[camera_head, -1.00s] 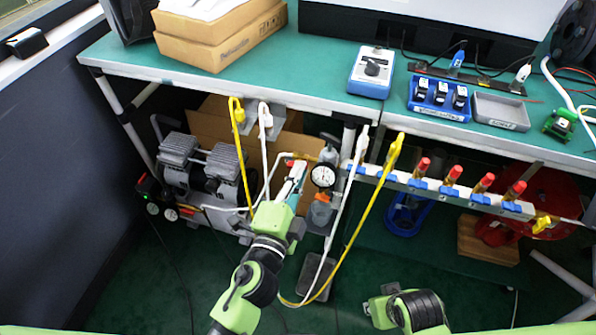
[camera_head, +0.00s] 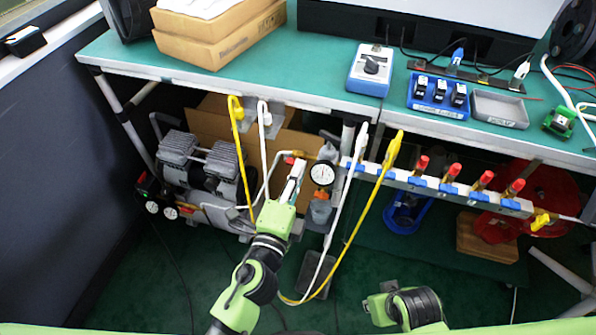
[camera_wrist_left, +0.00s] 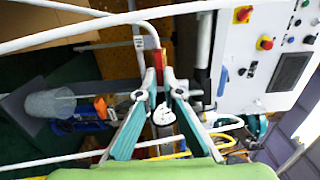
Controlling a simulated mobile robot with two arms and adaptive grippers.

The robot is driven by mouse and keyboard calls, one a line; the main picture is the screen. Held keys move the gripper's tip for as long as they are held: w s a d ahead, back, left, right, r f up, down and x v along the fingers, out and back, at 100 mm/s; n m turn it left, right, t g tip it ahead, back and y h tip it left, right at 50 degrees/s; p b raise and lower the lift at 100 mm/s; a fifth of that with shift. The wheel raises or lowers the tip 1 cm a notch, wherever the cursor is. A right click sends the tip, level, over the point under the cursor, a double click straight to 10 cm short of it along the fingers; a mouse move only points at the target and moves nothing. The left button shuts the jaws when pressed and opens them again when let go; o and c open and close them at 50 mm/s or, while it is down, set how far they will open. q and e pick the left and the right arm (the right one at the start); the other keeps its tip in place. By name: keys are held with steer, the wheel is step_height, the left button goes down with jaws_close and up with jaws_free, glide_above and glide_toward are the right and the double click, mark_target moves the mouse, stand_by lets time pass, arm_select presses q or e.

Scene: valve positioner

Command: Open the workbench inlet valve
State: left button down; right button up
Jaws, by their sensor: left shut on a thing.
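The inlet valve's red handle (camera_head: 289,160) is small in the head view, at the end of a pale bent pipe (camera_head: 268,172) under the workbench, left of the round gauge (camera_head: 321,173). My left gripper (camera_head: 297,167) is at the handle. In the left wrist view the red handle (camera_wrist_left: 158,62) stands between the tips of my left gripper (camera_wrist_left: 160,82), which is shut on it. The tips hide part of the handle and the valve body. Only a link of my right arm shows at the bottom right of the head view; its gripper is out of view.
A white hose (camera_head: 342,205) and a yellow hose (camera_head: 368,218) hang close right of my left gripper. A manifold (camera_head: 440,187) with several red-topped valves runs along the bench (camera_head: 330,85). A compressor (camera_head: 200,165) stands on the left.

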arm_select(q)
steer(key=c, duration=2.2)
jaws_free()
steer(key=shift+s, duration=0.1)
steer(key=shift+v, duration=5.95)
